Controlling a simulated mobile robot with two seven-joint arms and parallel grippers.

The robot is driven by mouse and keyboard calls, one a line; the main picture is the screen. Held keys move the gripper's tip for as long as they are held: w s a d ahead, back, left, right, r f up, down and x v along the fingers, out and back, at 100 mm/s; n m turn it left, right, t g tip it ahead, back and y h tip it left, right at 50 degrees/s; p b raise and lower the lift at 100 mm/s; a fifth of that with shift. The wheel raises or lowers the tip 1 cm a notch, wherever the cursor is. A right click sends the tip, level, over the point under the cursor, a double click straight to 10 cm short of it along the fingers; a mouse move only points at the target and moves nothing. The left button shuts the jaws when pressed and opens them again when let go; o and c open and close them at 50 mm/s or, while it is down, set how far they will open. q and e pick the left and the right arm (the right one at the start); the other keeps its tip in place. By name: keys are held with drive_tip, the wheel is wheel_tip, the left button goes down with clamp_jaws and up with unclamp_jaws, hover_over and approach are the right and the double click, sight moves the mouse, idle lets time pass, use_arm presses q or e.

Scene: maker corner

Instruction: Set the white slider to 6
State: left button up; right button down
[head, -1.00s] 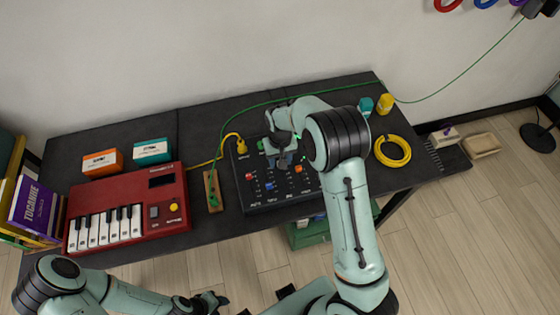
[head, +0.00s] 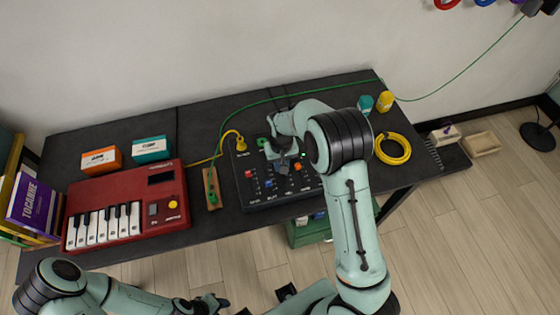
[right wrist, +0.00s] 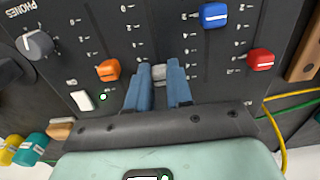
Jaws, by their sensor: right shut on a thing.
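The black slider panel (head: 262,203) lies on the table in front of me. In the right wrist view, the white slider's pale cap (right wrist: 158,71) sits between the blue fingers of my right gripper (right wrist: 159,75), which is shut on it. In the head view my right gripper (head: 284,164) is over the panel and hides the white slider. An orange slider (right wrist: 108,70), a blue slider (right wrist: 214,15) and a red slider (right wrist: 260,60) are beside it. The scale numbers near the white cap are too small to read. My left gripper (head: 211,302) is low in the head view, away from the panel; its jaw opening is unclear.
A red keyboard (head: 125,208) and a wooden strip with a green plug (head: 212,190) are left of the panel. A yellow cable coil (head: 392,149) lies to the right. Yellow and green cables run behind the panel. A grey knob (right wrist: 37,44) and a white button (right wrist: 82,100) are on the panel.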

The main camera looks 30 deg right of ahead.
drive_tip(key=shift+s+a, duration=0.2)
drive_tip(key=shift+s, duration=0.65)
drive_tip(key=shift+s+r, duration=0.1)
drive_tip(key=shift+s, duration=0.25)
drive_tip(key=shift+w, duration=0.35)
drive_tip(key=c, duration=1.1)
unclamp_jaws()
drive_tip(key=shift+w, duration=0.15)
use_arm(q)
drive_tip(key=shift+s+a+f, duration=0.1)
drive_tip(key=shift+s+f, duration=0.15)
drive_tip(key=shift+s, duration=0.4)
use_arm(e)
drive_tip(key=shift+o, duration=0.5)
drive_tip(key=shift+s, duration=0.2)
drive_tip(key=shift+w+r, duration=0.15)
drive_tip(key=shift+r, duration=0.15)
use_arm(q)
drive_tip(key=shift+w+r+p, duration=0.4)
drive_tip(key=shift+w+r, duration=0.05)
drive_tip(key=shift+r, duration=0.15)
use_arm(e)
wheel_tip(320, 180, up, 13)
drive_tip(key=shift+f, duration=0.15)
